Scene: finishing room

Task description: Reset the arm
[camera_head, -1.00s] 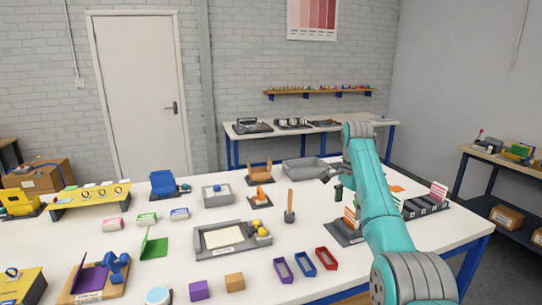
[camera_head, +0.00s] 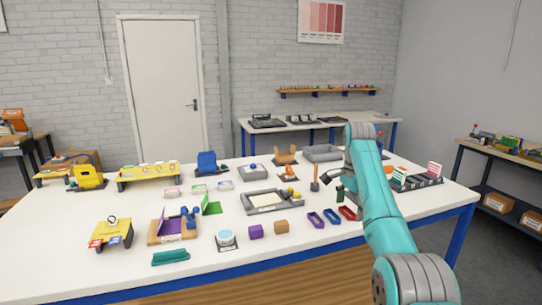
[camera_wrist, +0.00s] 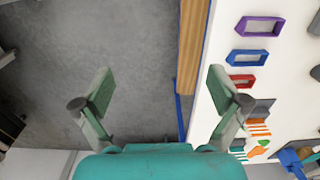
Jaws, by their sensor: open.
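My teal arm (camera_head: 377,200) is raised and bent at the right of the head view. Its gripper (camera_head: 332,187) appears small beyond the arm, over the right part of the table in the picture. In the wrist view my gripper (camera_wrist: 158,92) has its two fingers wide apart with nothing between them. Grey floor shows below the gap, and the table's edge (camera_wrist: 196,75) lies at the right finger.
A white table (camera_head: 330,235) holds several fixtures, including a grey tray (camera_head: 272,209). Purple, blue and red holders (camera_wrist: 247,56) lie near its edge. A back bench (camera_head: 350,125) and a right-hand shelf (camera_head: 500,165) stand apart. Grey floor (camera_wrist: 100,40) is clear.

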